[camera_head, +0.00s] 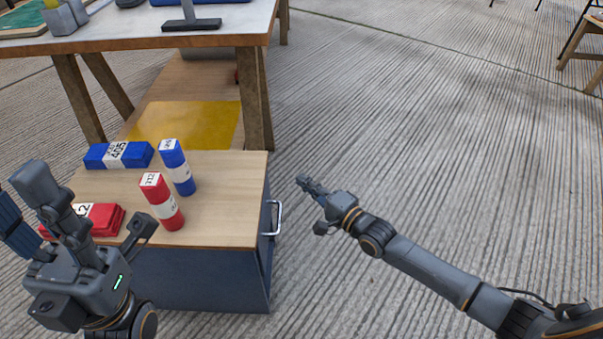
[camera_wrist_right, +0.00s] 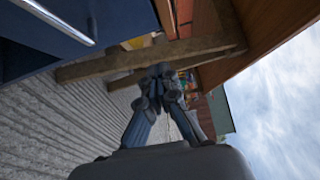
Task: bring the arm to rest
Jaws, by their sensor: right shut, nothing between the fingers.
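My right gripper (camera_head: 308,185) is at the end of my right arm, which reaches in from the lower right in the head view. It is over open floor, to the right of the low cabinet and apart from it. In the right wrist view its fingers (camera_wrist_right: 158,80) are together with nothing between them. My left gripper (camera_head: 50,200) is in the lower left of the head view, in front of the cabinet top's left part.
The low cabinet (camera_head: 235,215) has a metal handle (camera_head: 273,218) facing my right gripper. On it are upright red (camera_head: 163,205) and blue (camera_head: 179,170) blocks, a lying blue block (camera_head: 100,156) and red pieces (camera_head: 105,220). A workbench (camera_head: 235,38) stands behind. The ribbed floor (camera_head: 400,120) is clear.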

